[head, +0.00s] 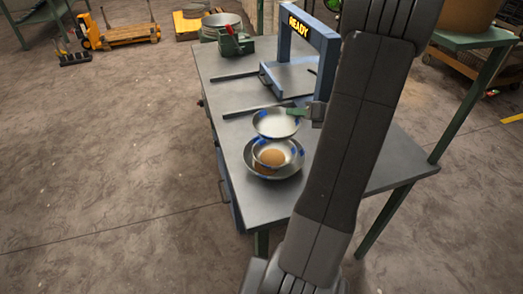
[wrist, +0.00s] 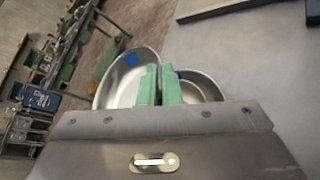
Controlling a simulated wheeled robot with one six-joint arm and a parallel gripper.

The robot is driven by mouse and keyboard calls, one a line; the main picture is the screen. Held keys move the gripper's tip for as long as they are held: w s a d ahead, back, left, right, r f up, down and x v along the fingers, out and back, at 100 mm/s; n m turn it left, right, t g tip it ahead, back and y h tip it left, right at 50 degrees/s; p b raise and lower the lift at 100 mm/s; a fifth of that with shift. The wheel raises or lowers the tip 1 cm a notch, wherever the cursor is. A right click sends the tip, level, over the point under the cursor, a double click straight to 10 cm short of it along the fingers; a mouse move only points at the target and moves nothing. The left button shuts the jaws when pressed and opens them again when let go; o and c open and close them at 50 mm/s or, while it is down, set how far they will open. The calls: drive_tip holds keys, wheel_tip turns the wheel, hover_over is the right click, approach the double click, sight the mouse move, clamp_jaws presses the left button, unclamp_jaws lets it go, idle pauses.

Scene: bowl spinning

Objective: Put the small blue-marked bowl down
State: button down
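A small metal bowl with blue marks (head: 275,125) is held above the table, open side up and slightly tilted. My gripper (head: 298,112), with green fingertips, is shut on its right rim. In the wrist view, the green fingers (wrist: 158,88) are close together at the rim of the held bowl (wrist: 122,85), whose blue patch shows inside. Below it, another blue-marked bowl (head: 260,158) with a round brown patch inside sits in a wider metal bowl (head: 292,171) on the table. Part of a bowl (wrist: 208,84) also shows right of the fingers.
The grey table (head: 240,130) has free room around the bowls. A blue frame with a READY sign (head: 298,25) stands behind on the table. Dark bars (head: 258,109) lie on the tabletop. A green tool (head: 235,43) is at the far end.

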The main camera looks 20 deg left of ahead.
wheel_tip(320, 180, down, 10)
drive_tip(key=shift+r+b, duration=0.15)
drive_tip(key=shift+b, duration=0.2)
drive_tip(key=c, duration=1.6)
unclamp_jaws()
drive_tip(key=shift+r, duration=0.1)
drive_tip(key=v, duration=1.2)
drive_tip(key=shift+a, duration=0.1)
